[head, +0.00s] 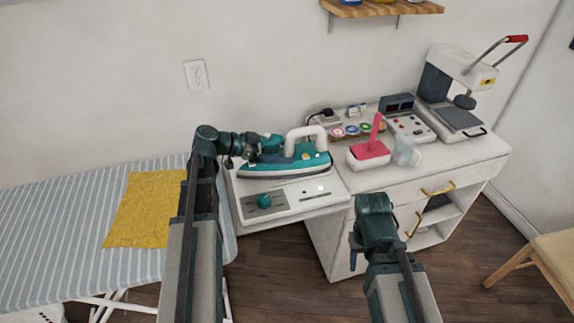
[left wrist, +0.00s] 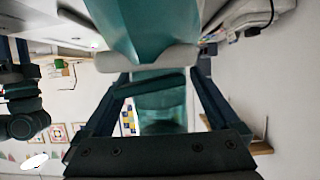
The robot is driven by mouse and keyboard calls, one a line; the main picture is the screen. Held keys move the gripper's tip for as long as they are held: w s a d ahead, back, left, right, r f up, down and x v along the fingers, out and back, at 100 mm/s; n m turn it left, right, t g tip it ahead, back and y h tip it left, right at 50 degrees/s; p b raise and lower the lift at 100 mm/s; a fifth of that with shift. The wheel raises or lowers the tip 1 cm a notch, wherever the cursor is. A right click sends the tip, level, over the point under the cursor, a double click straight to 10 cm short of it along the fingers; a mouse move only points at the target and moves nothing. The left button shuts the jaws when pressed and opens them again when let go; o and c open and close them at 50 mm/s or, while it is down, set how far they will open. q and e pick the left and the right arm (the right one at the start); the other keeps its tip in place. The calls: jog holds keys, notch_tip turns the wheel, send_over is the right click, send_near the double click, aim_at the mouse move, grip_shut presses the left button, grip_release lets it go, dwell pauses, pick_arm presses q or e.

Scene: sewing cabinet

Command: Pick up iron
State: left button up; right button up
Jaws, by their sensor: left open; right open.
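The teal and white iron (head: 290,166) sits on a white station with a dial (head: 310,198), its white handle on top. My left gripper (head: 268,147) is at the left part of the iron, beside the handle. In the left wrist view the open fingers (left wrist: 158,105) stand on either side of a teal part of the iron (left wrist: 145,25), with a pale bar crossing near the tips. Whether the fingers touch it I cannot tell. My right gripper (head: 357,250) hangs low in front of the cabinet, apart from the iron, with nothing visible in it.
A striped ironing board (head: 60,240) with a yellow cloth (head: 146,208) is at left. On the white cabinet (head: 460,160) right of the iron stand a red-handled item in a white tray (head: 368,158), a clear cup (head: 406,152), thread spools and a heat press (head: 455,85).

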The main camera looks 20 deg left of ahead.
pick_arm(q)
grip_shut()
dwell(0.5)
jog(key=shift+r, duration=0.1)
